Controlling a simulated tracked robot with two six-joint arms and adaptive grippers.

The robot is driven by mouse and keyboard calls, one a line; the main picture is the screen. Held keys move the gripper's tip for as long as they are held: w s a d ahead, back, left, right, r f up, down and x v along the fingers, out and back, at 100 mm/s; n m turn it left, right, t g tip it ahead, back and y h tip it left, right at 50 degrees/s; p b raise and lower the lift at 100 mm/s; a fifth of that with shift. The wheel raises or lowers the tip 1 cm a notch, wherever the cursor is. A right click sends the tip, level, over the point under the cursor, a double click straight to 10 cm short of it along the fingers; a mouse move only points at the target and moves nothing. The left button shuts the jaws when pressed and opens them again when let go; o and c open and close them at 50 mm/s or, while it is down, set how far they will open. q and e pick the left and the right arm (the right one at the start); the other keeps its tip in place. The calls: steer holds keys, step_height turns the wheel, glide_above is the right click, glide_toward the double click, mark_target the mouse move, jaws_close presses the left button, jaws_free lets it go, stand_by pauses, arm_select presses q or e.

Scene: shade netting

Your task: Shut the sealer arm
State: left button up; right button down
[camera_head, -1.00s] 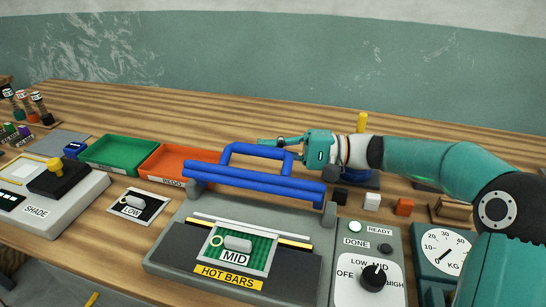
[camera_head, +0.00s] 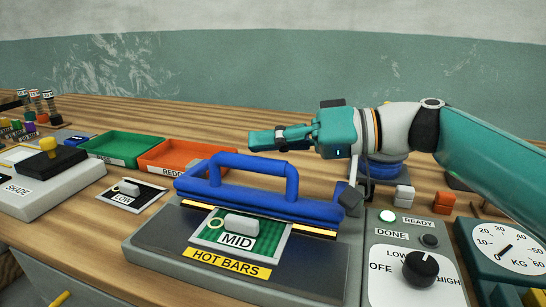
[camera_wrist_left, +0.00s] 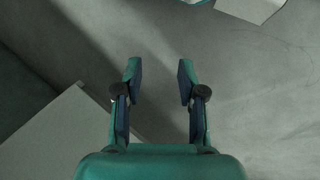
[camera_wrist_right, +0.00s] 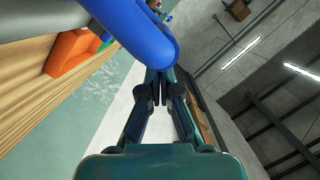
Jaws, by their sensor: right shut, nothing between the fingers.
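The sealer's blue arm (camera_head: 255,205) with its loop handle (camera_head: 250,163) lies low over the gold strip at the back of the hot-bars sealer (camera_head: 150,246). I cannot tell whether it touches. A green MID pouch (camera_head: 268,240) lies on the sealer bed, partly under the arm. My right gripper (camera_head: 264,141) is shut and empty, just above and behind the handle. In the right wrist view the blue handle shows large in front of the fingertips (camera_wrist_right: 160,75); contact is unclear. My left gripper (camera_wrist_left: 158,70) is open and empty over grey floor, outside the head view.
A control panel (camera_head: 395,290) with a black knob and READY and DONE lamps stands right of the sealer, beside a KG dial scale (camera_head: 510,250). Green (camera_head: 125,148) and orange (camera_head: 185,155) trays stand behind left. A LOW pouch (camera_head: 130,193) lies left of the sealer.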

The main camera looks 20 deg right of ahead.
steer(key=shift+s+a+f+n+t+h+b, duration=0.15)
steer(key=shift+s+a+f+n+b, duration=0.2)
steer(key=shift+n+b, duration=0.3)
steer(key=shift+s+a+f+n+t+h+b, duration=0.15)
steer(key=shift+s+f+n+b, duration=0.25)
steer(key=shift+b, duration=0.45)
